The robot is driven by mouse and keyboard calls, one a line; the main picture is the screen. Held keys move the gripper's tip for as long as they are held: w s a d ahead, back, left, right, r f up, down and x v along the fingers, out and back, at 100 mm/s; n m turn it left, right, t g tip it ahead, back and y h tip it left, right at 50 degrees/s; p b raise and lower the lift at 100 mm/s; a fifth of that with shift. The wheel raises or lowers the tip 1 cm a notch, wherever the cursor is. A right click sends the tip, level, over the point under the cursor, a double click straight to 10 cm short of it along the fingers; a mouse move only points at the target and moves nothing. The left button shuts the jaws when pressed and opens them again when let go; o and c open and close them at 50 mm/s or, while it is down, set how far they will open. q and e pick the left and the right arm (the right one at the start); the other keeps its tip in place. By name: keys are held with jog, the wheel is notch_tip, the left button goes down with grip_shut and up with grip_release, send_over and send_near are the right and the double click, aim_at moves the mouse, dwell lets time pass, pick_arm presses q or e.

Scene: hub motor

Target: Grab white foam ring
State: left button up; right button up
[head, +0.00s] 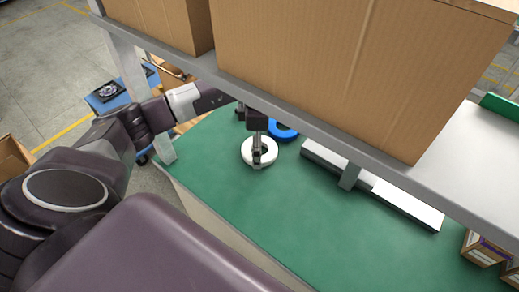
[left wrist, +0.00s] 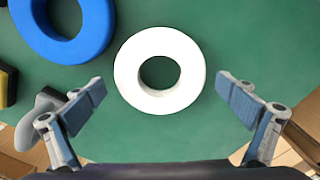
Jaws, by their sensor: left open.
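The white foam ring (head: 249,152) lies flat on the green table top, partly hidden behind my gripper in the head view. In the left wrist view the white foam ring (left wrist: 127,72) is whole and lies ahead of the fingertips, roughly midway between them. My left gripper (head: 257,160) is over the ring in the head view. In the left wrist view my left gripper (left wrist: 163,98) is open and empty, with a finger on each side and green surface showing between fingers and ring. My right gripper is in neither view.
A blue ring (head: 285,132) lies just behind the white one; the blue ring (left wrist: 68,42) is at upper left in the wrist view. A shelf with large cardboard boxes (head: 300,60) overhangs the table. A long metal bar (head: 405,203) lies to the right. The front table is clear.

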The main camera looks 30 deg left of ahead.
pick_arm(q)
jog(key=c, duration=0.9)
jog(key=shift+c, duration=0.2)
